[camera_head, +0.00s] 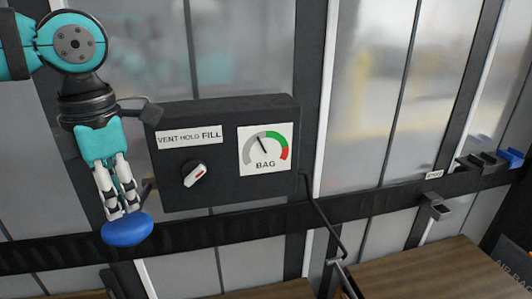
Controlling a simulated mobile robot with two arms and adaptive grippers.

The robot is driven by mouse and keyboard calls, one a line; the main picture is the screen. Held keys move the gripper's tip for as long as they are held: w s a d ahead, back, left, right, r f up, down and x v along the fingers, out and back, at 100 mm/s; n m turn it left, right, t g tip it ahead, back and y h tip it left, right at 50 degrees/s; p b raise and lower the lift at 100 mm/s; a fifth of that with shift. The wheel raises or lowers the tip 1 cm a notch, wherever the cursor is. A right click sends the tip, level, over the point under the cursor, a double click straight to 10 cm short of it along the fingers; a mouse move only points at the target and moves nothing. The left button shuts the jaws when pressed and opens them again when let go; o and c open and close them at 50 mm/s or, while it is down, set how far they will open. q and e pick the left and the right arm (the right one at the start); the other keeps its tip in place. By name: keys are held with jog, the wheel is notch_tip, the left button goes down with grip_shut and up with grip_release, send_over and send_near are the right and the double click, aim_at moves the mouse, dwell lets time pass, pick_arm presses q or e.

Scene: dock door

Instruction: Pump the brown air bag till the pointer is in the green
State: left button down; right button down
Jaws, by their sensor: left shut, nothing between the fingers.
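A black control box (228,185) carries a BAG gauge (265,149). The gauge's pointer leans up and left in the grey part, short of the green arc. A selector knob (194,174) below the VENT HOLD FILL label (190,138) has its red-marked end turned up and right, toward FILL. A blue rounded knob (127,231) sits at the box's lower left. My left gripper (122,212) points down with its fingers together and empty, its tips at the top of the blue knob; whether they touch I cannot tell. My right gripper is out of view. I cannot pick out the brown air bag.
A black rail (350,209) runs across the panelled wall. Wood-topped loads (425,275) stand below it, with a bent dark tube (326,218) hanging from the box. A small bracket (433,206) and dark and blue holders (487,161) are at right.

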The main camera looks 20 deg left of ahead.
aim_at(125, 219)
pick_arm(q)
jog(key=shift+f+b, duration=2.75)
jog(key=shift+f, duration=0.7)
jog(key=shift+r, duration=0.2)
jog(key=shift+r+p, duration=3.1)
jog(key=shift+r, duration=0.65)
notch_tip(125, 219, up, 5)
jog(key=p, duration=0.4)
